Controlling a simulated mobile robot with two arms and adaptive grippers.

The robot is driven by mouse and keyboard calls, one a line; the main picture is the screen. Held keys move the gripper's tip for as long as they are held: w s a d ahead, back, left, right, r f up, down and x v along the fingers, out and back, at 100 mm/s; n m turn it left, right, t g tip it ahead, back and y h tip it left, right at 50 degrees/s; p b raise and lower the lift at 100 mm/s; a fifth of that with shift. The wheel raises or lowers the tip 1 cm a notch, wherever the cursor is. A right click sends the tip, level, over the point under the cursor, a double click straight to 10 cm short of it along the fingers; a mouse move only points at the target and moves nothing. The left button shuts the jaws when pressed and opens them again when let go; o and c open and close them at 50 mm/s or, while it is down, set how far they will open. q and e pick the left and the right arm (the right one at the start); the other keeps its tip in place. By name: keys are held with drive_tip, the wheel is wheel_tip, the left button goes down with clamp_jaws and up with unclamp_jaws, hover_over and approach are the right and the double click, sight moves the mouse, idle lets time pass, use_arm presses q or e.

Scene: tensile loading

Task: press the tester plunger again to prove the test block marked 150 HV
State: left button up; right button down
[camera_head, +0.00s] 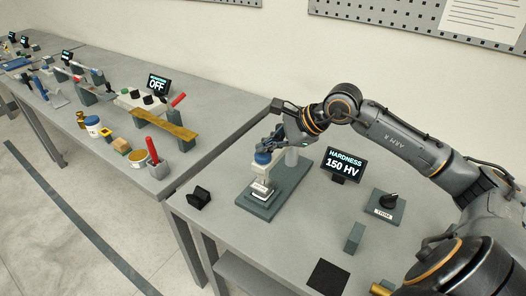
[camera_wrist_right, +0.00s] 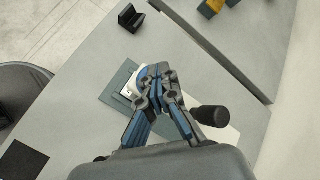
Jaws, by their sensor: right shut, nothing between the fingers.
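The hardness tester stands on a green base plate (camera_head: 285,190) on the near table. Its blue-capped plunger (camera_head: 262,158) is upright over a pale block (camera_head: 262,188) on the tester's stage. My right gripper (camera_head: 267,146) is just above the plunger cap, fingers shut and pointing down with nothing between them. I cannot tell whether the fingertips touch the cap. The display (camera_head: 345,164) reads HARDNESS 150 HV. My left gripper is not in view.
A knob box marked TRIM (camera_head: 384,205), a grey-green block (camera_head: 354,237) and a black pad (camera_head: 328,277) lie right of the tester. A black holder (camera_head: 199,197) stands to its left. The adjoining bench carries an OFF display (camera_head: 158,84) and several tools.

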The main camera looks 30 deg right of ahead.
drive_tip(key=shift+s+f+b, duration=0.2)
drive_tip(key=shift+f+b, duration=0.15)
drive_tip(key=shift+f, duration=0.2)
idle(0.4)
drive_tip(key=shift+w+r+p, duration=0.15)
drive_tip(key=shift+r+p, duration=0.15)
drive_tip(key=shift+r, duration=0.2)
drive_tip(key=shift+w+r+p, duration=0.15)
drive_tip(key=shift+r+p, duration=0.15)
drive_tip(key=shift+r, duration=0.2)
drive_tip(key=shift+d+r, duration=0.1)
drive_tip(key=shift+r, duration=0.4)
drive_tip(key=shift+r+p, duration=1.55)
drive_tip(key=shift+r, duration=0.95)
drive_tip(key=shift+f, duration=0.15)
